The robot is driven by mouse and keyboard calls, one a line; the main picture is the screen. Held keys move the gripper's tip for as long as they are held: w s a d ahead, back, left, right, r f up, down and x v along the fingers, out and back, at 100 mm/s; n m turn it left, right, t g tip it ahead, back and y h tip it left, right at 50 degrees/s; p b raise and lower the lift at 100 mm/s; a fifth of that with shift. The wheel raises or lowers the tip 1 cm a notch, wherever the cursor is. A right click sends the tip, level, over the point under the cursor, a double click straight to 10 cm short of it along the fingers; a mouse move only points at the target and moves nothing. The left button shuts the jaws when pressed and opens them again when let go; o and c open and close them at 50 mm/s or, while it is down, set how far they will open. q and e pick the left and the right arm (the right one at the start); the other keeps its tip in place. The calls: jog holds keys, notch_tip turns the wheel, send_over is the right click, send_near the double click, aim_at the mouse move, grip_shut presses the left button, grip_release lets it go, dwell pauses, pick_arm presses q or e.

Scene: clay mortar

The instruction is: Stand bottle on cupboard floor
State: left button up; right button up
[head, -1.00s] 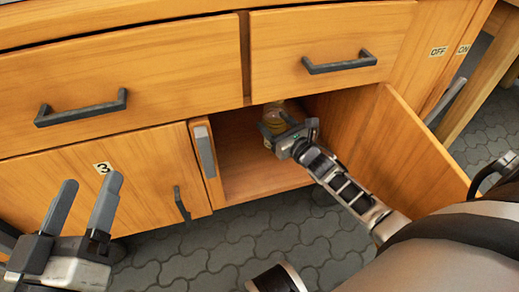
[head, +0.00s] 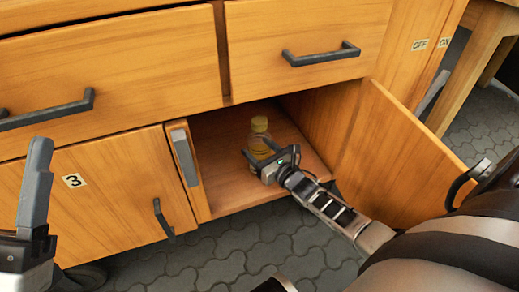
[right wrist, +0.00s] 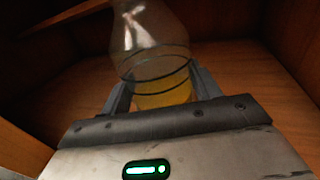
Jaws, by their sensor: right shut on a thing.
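The clear bottle (head: 262,146) with yellow liquid and a yellowish cap is inside the open cupboard, looking roughly upright. My right gripper (head: 268,163) is shut around its lower part. In the right wrist view the bottle (right wrist: 150,50) shows between the two fingers, its yellow liquid low down. The cupboard floor (head: 226,190) is bare wood below and around it. The bottle's base is hidden by the gripper, so I cannot tell whether it touches the floor. My left gripper (head: 30,190) is empty at the left edge, partly cut off; its fingers stand apart.
The open cupboard door (head: 400,165) stands right of my right arm. A drawer (head: 310,35) overhangs the opening. Door 3 (head: 110,195) is closed. Free floor shows left of the bottle.

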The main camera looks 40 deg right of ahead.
jog(key=o, duration=1.1)
jog(key=shift+o, duration=0.2)
jog(key=shift+r, duration=0.1)
jog(key=shift+s+r+p, duration=0.1)
jog(key=shift+s+p, duration=0.2)
jog(key=shift+s, duration=0.1)
pick_arm(q)
notch_tip(320, 180, down, 7)
jog(key=w+n+g+y+p, duration=0.1)
jog(key=n+g+y+p, duration=0.1)
jog(key=n+y, duration=0.4)
jog(key=shift+f+n+p, duration=0.15)
jog(key=shift+n+p, duration=0.7)
jog(key=shift+n, duration=0.25)
pick_arm(e)
jog(key=s, duration=1.1)
jog(key=shift+d, duration=0.4)
pick_arm(q)
jog(key=shift+w, duration=0.1)
pick_arm(e)
jog(key=shift+s, duration=0.1)
